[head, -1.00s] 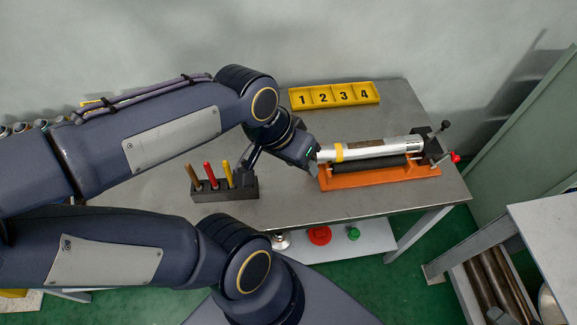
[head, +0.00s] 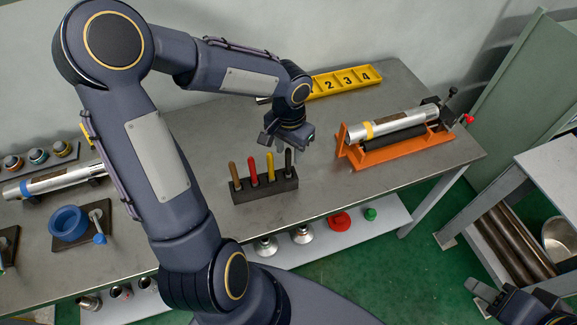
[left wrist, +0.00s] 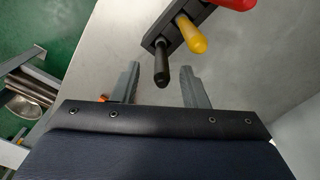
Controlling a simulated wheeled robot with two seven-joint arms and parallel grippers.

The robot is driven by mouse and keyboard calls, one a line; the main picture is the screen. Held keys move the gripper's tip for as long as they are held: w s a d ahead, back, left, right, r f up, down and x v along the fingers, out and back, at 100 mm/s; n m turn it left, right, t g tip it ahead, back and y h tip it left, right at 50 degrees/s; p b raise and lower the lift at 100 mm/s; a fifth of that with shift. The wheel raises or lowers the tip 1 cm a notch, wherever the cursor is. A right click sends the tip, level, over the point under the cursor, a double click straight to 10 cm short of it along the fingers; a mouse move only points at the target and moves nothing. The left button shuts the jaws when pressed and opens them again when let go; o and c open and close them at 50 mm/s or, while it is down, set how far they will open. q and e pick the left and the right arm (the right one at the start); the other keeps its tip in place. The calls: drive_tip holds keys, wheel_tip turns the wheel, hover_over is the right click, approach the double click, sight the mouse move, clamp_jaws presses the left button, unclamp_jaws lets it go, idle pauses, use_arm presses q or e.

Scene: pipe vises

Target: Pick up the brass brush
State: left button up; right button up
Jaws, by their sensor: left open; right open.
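A dark block (head: 265,190) on the bench holds upright handles: brown (head: 235,177), red (head: 253,172), yellow (head: 270,167) and black (head: 288,162). I cannot tell which handle belongs to the brass brush; the lower parts are hidden in the block. My left gripper (head: 285,146) is open and empty, just above and behind the black handle's end of the block. In the left wrist view, the black handle (left wrist: 161,65) shows in line with the gap between the open left fingers (left wrist: 161,88). My right gripper (head: 508,303) is open at the lower right, away from the bench.
An orange vise (head: 385,155) with a silver pipe (head: 390,126) stands to the right. A yellow numbered tray (head: 345,80) lies at the back, partly behind my left arm. A blue ring (head: 68,224) and another pipe (head: 58,181) are at the left. Bench between block and vise is clear.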

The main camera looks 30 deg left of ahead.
sight(288, 167)
use_arm(q)
drive_tip(key=shift+a+f, duration=0.1)
drive_tip(key=shift+f, duration=1.35)
clamp_jaws()
drive_tip(key=shift+r, duration=0.15)
